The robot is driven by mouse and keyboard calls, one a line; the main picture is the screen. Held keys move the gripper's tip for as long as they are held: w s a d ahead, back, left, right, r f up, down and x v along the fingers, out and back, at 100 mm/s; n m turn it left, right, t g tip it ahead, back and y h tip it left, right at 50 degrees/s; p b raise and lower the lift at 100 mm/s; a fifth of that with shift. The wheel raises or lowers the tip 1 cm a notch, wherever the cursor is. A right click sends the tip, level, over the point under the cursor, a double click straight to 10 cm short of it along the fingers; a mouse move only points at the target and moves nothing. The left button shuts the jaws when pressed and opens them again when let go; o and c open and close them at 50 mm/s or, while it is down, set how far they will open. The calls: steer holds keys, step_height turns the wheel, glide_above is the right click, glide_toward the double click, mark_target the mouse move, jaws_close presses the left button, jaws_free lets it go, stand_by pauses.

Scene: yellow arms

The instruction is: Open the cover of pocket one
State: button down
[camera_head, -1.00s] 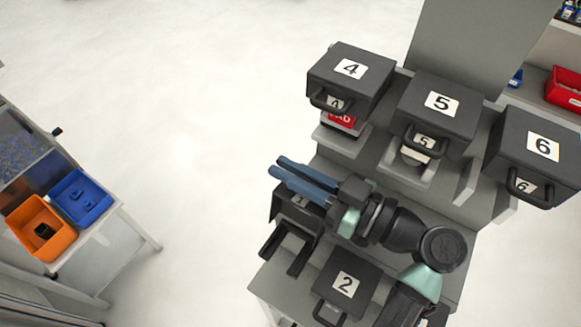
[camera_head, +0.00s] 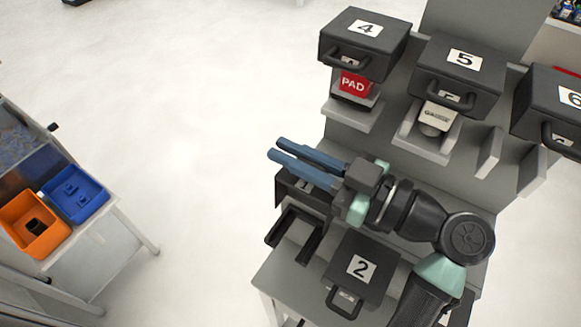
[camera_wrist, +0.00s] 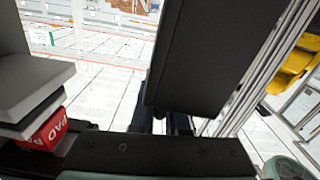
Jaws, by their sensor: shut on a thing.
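The dark cover of pocket one (camera_head: 290,190) is at the left of the lower shelf in the head view. My gripper (camera_head: 274,150) lies across its top, blue fingers pointing left, and hides much of it and its "1" label. The cover appears raised and tilted, with the dark open-fronted tray of pocket one (camera_head: 278,238) showing below. In the wrist view, a large dark panel (camera_wrist: 215,60), likely this cover, stands close in front of my gripper (camera_wrist: 160,122). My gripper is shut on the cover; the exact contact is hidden.
Cover two (camera_head: 345,275) is close below my arm. Covers four (camera_head: 350,55), five (camera_head: 440,85) and six (camera_head: 540,110) hang above on the rack, with a red PAD box (camera_head: 354,83) under four. Orange (camera_head: 25,240) and blue (camera_head: 90,205) bins stand left; open floor lies between.

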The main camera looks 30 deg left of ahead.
steer(key=shift+s+b, duration=0.15)
steer(key=shift+b, duration=0.15)
steer(key=c, duration=0.9)
jaws_free()
steer(key=shift+c, duration=0.2)
steer(key=shift+d, duration=0.15)
steer(key=d+b, duration=0.4)
steer(key=d, duration=0.8)
steer(key=shift+s+d, duration=0.25)
steer(key=shift+d, duration=0.15)
